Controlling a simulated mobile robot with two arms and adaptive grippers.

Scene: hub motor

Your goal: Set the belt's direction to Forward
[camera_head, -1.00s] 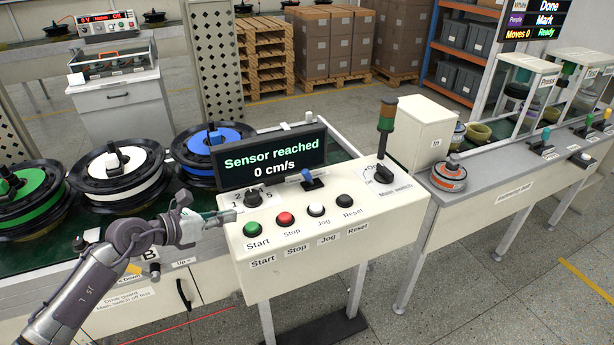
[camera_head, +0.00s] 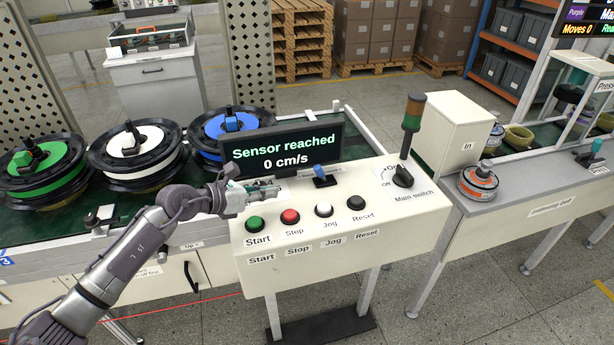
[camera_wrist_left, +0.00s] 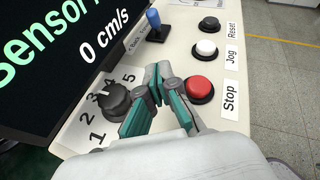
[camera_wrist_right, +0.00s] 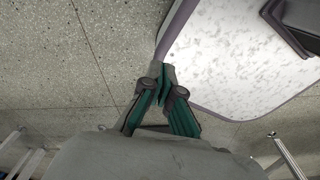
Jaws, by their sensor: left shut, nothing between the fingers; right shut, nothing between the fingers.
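The belt's direction lever (camera_head: 320,174) has a blue knob and stands on a black base on the panel, right of the screen's lower edge. It also shows in the left wrist view (camera_wrist_left: 154,22), beside a label with small text, partly readable as "Back". My left gripper (camera_head: 276,190) is shut and empty above the panel, left of the lever and apart from it. In the left wrist view its fingertips (camera_wrist_left: 160,72) lie between the speed dial (camera_wrist_left: 114,100) and the red Stop button (camera_wrist_left: 200,90). My right gripper (camera_wrist_right: 162,75) is shut and empty, seen only in its own wrist view.
The screen (camera_head: 284,152) reads "Sensor reached, 0 cm/s" and stands behind the lever. Start (camera_head: 255,224), Stop (camera_head: 290,217), Jog (camera_head: 324,210) and Reset (camera_head: 357,203) buttons line the front. The main switch (camera_head: 403,176) and signal tower (camera_head: 411,122) are at the right.

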